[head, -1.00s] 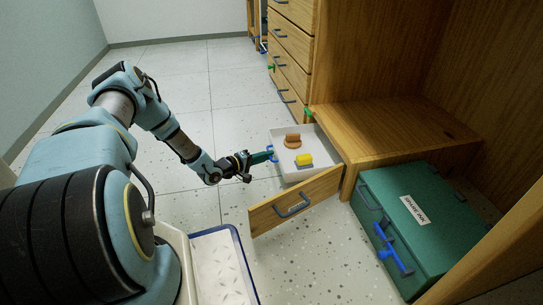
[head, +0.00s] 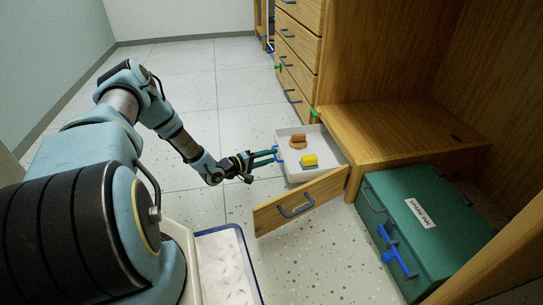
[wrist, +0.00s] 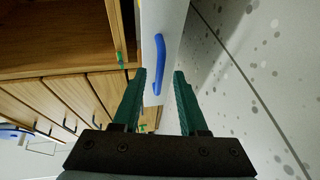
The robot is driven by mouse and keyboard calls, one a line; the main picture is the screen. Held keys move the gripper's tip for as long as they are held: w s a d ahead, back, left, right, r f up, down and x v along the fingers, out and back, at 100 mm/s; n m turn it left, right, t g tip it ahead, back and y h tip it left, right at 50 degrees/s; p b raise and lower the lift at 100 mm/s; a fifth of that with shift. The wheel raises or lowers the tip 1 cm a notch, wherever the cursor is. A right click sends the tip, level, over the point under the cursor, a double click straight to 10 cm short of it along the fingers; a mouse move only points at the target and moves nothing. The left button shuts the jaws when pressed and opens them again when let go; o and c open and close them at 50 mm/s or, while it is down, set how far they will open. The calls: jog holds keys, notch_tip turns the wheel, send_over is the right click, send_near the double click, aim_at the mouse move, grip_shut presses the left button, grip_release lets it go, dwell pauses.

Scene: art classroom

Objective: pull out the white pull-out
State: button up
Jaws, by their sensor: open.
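The white pull-out (head: 283,138) is a shallow tray that stands out from the low wooden cabinet. It has a blue handle (head: 277,153) on its front. My gripper (head: 277,156) is at the handle with its two green fingers apart. In the wrist view the blue handle (wrist: 161,62) runs along the white front (wrist: 157,18), just beyond and between the fingertips (wrist: 160,74). No finger is seen closed on it. Whether a finger touches the handle, I cannot tell.
Brown pieces (head: 298,141) and a yellow block (head: 309,159) lie in the tray. A wooden front panel (head: 325,190) with a grey handle stands out beside it. A green case (head: 400,215) is at the right. The floor (head: 190,85) behind my arm is clear.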

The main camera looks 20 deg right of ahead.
jog(key=p+v, duration=0.3)
jog(key=v, duration=0.6)
jog(key=shift+a, duration=0.3)
jog(key=shift+r, duration=0.1)
jog(key=w+a+r+m+t+y+p, duration=0.1)
jog(key=w+a+r+y+p, duration=0.1)
jog(key=w+a+r+y, duration=0.35)
jog(key=w+a+r+m+y+p, duration=0.2)
jog(key=a+r, duration=0.1)
jog(key=r, duration=0.5)
jog(key=s+a+r+y+p, duration=0.4)
jog(key=a+r, duration=0.4)
jog(key=r, duration=0.5)
jog(key=s+a+r+g+y+p, duration=0.1)
jog(key=s+a+r+g+y, duration=0.1)
jog(key=s+r, duration=0.7)
jog(key=s+a+r+g+y+p, duration=0.25)
jog(key=s+r, duration=0.45)
jog(key=s, duration=0.4)
notch_tip(320, 180, up, 38)
jog(key=h+p, duration=0.1)
jog(key=p, duration=3.6)
jog(key=shift+s+a+r+t, duration=0.15)
jog(key=shift+s+a+t, duration=0.05)
jog(key=shift+s+t, duration=0.2)
